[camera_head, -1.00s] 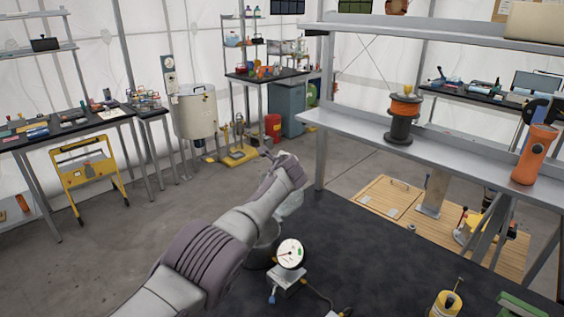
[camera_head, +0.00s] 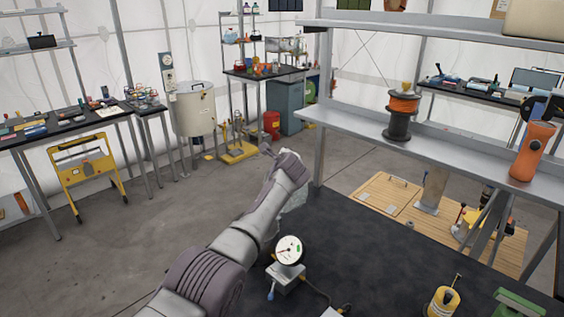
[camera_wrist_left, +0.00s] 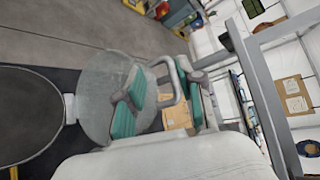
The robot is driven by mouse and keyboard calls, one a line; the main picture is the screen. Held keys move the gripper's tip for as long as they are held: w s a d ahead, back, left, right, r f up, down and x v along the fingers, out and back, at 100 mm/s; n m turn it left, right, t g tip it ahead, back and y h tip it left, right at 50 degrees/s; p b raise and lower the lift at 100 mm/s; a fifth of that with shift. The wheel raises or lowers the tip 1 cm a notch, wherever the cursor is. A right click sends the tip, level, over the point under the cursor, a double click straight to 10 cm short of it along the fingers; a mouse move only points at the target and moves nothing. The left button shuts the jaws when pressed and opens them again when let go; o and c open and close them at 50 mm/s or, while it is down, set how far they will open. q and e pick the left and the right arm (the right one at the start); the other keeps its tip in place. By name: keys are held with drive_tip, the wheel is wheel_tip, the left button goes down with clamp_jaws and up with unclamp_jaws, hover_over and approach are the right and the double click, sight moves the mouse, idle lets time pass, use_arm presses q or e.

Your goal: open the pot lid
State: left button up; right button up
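The translucent round pot lid (camera_wrist_left: 105,92) is off the pot in the left wrist view, to the right of its open mouth. Its grey loop handle (camera_wrist_left: 177,88) lies between the green pads of my left gripper (camera_wrist_left: 165,100), which looks shut on it. The open pot (camera_wrist_left: 28,115) shows a dark inside at the left of that view. In the head view my left wrist hides the fingers, a pale part of the lid (camera_head: 296,198) shows beside it, and my arm covers the pot. My right gripper is not in view.
The dark table (camera_head: 370,240) has a dial gauge (camera_head: 289,250) close to my left arm and a yellow container (camera_head: 443,302) at front right. A grey shelf (camera_head: 450,145) carries an orange spool (camera_head: 403,105) and an orange torch (camera_head: 532,150). The table middle is clear.

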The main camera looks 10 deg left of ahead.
use_arm(q)
drive_tip(key=shift+a+v, duration=0.2)
drive_tip(key=shift+v, duration=1.3)
drive_tip(key=shift+a+v, duration=0.2)
drive_tip(key=shift+v, duration=1.25)
